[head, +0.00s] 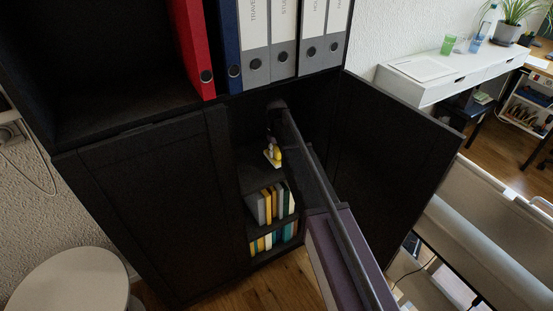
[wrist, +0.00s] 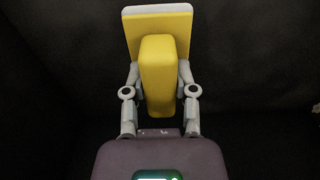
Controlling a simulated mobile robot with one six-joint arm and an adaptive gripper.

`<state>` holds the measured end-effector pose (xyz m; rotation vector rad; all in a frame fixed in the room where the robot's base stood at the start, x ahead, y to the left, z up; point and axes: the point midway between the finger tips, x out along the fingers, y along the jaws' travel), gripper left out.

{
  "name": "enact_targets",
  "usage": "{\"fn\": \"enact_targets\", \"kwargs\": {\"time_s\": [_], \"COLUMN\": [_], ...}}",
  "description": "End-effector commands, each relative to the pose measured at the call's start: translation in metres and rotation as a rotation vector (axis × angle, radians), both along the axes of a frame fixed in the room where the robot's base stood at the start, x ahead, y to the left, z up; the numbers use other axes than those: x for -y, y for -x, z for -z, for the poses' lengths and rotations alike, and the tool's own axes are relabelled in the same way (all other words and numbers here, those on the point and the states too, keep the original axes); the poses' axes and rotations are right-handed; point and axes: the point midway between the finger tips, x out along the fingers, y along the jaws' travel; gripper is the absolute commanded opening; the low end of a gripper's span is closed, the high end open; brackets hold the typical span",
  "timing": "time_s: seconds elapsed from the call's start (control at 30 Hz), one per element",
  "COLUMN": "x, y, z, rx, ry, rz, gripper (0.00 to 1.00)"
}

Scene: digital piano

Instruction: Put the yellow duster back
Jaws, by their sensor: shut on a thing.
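The yellow duster (wrist: 158,72) is between the two fingers of my gripper (wrist: 159,85) in the wrist view. It has a yellow block grip and a wider yellow plate with a pale layer at the far edge. My gripper is shut on the block grip. In the head view the duster (head: 273,156) is small, inside the dark cabinet's open compartment, above a shelf with books. My gripper there is mostly hidden behind my arm. I cannot tell whether the duster touches the shelf under it.
The dark cabinet (head: 150,190) has an open door (head: 395,150) on the right and a closed one on the left. Books (head: 270,204) fill lower shelves. Binders (head: 268,45) stand above. A round white stool (head: 70,283) is at lower left. A white desk (head: 450,78) is at right.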

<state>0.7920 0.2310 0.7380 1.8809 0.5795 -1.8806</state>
Motion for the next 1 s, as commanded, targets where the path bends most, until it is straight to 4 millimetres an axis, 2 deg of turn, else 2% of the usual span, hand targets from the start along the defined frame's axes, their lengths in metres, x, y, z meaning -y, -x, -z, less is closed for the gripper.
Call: {"fn": "enact_targets", "kwargs": {"time_s": [0.47,1.0], "x": [0.001,0.002], "y": [-0.003,-0.003], "z": [0.002,0.036], "rx": [0.000,0.000], "ry": [0.000,0.000], "rz": [0.001,0.002], "gripper": [0.00,0.00]}}
